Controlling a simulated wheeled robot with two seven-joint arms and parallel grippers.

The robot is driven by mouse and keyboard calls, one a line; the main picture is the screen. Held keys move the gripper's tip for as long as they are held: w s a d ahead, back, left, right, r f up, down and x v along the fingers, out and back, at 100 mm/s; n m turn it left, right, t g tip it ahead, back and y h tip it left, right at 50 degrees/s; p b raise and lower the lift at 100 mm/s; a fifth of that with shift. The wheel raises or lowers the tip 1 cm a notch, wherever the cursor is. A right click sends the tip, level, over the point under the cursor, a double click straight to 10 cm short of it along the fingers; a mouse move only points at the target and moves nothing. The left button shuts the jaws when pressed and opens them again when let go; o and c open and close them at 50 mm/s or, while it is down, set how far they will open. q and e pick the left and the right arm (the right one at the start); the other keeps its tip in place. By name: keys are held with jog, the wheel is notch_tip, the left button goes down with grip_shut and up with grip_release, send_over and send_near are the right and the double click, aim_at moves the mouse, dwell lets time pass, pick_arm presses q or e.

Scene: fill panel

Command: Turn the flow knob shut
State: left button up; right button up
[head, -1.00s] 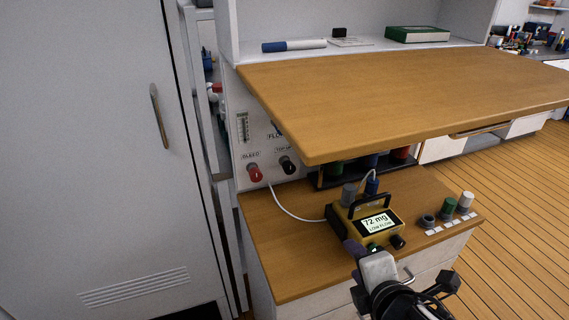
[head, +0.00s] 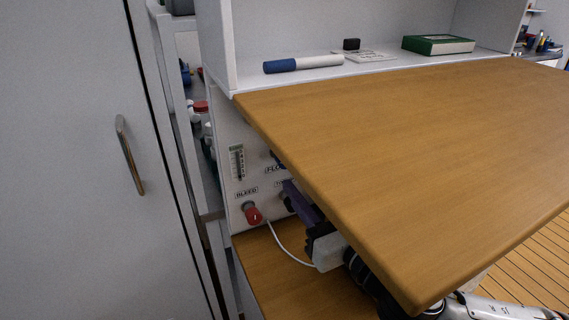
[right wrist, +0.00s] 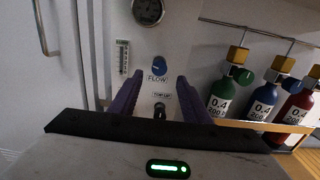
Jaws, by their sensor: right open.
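The blue flow knob (right wrist: 158,64) sits on the white panel (right wrist: 142,45) above its FLOW label in the right wrist view. In the head view the wooden shelf board mostly hides it; only a dark edge shows by the label. My right gripper (right wrist: 160,78) is open, its two purple fingers pointing at the panel on either side of the lower TOP-UP knob (right wrist: 159,110). The flow knob appears above and between the fingertips, with nothing gripped. In the head view the right gripper (head: 296,198) is under the board's edge, close to the panel. My left gripper is not in view.
The wooden board (head: 400,130) overhangs the gripper and panel. A red BLEED knob (head: 252,213) is left of the gripper, with a white cable (head: 280,243) below. A gauge (right wrist: 148,10) is above the flow knob. Several gas bottles (right wrist: 222,98) stand at right.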

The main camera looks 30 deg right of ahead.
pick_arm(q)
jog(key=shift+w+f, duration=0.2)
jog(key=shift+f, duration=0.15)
pick_arm(e)
jog(key=w, duration=0.9)
jog(key=shift+d, duration=0.2)
jog(key=c, duration=1)
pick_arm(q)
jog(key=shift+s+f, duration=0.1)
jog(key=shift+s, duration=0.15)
